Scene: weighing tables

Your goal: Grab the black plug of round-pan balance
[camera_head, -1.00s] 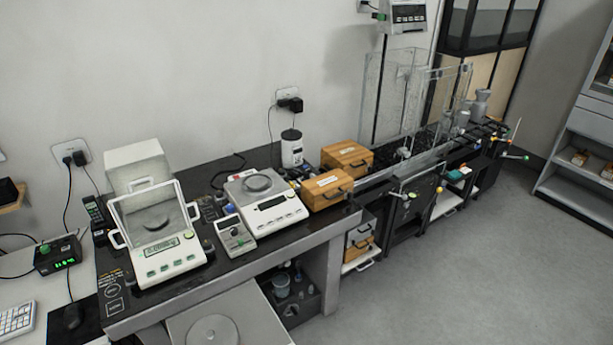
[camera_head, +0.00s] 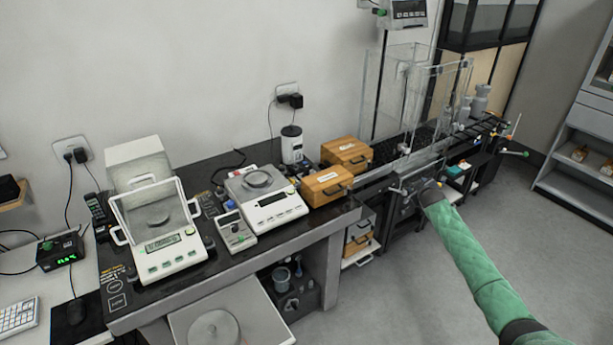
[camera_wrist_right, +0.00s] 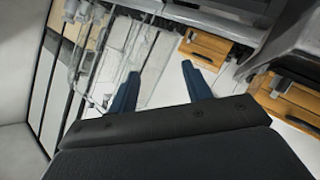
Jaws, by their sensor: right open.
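The round-pan balance (camera_head: 268,200) stands on the dark table, a white unit with a round pan on top. A black plug (camera_head: 295,101) sits in the wall outlet (camera_head: 284,92) above and behind it, and a thin cord hangs from the outlet toward the table. I cannot trace where the cord ends. My right arm's green forearm reaches in from the lower right of the head view. My right gripper (camera_wrist_right: 160,88) is open and empty in the wrist view, its two blue fingers spread. It is well to the right of the plug and apart from it. My left gripper is not in view.
Wooden boxes (camera_head: 326,186) and a white canister (camera_head: 291,146) stand right of and behind the balance. Clear panels (camera_head: 395,95) rise further right. Another balance with a clear shield (camera_head: 160,235) and a second outlet with plugs (camera_head: 73,150) are at the left.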

